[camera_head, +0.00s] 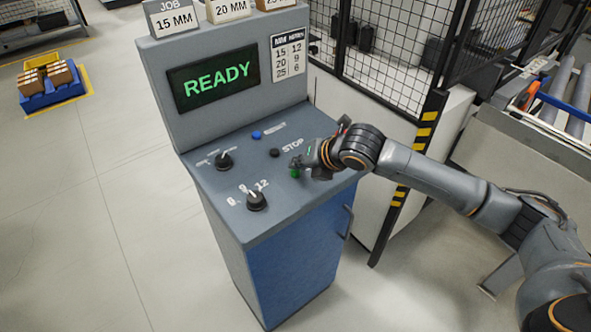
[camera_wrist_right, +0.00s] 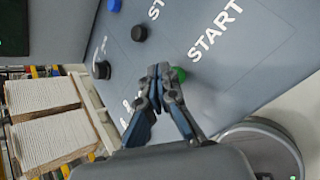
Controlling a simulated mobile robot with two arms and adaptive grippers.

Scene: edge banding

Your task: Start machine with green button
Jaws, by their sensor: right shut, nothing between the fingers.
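The control console (camera_head: 225,130) stands in the middle of the head view, its screen (camera_head: 212,77) showing READY in green. The green button (camera_head: 295,173) is on the sloped panel, partly hidden by my right gripper (camera_head: 299,163). In the right wrist view the green button (camera_wrist_right: 179,74) shows just beside the fingertips, near the START label (camera_wrist_right: 214,36). My right gripper (camera_wrist_right: 160,72) is shut and empty, its tips close to the button. I cannot tell whether they touch it. My left gripper is not in view.
The panel also has a black button (camera_head: 275,153) by STOP, a blue button (camera_head: 256,135) and two black knobs (camera_head: 223,160) (camera_head: 256,200). A mesh fence (camera_head: 400,40) and a striped post (camera_head: 405,175) stand at the right.

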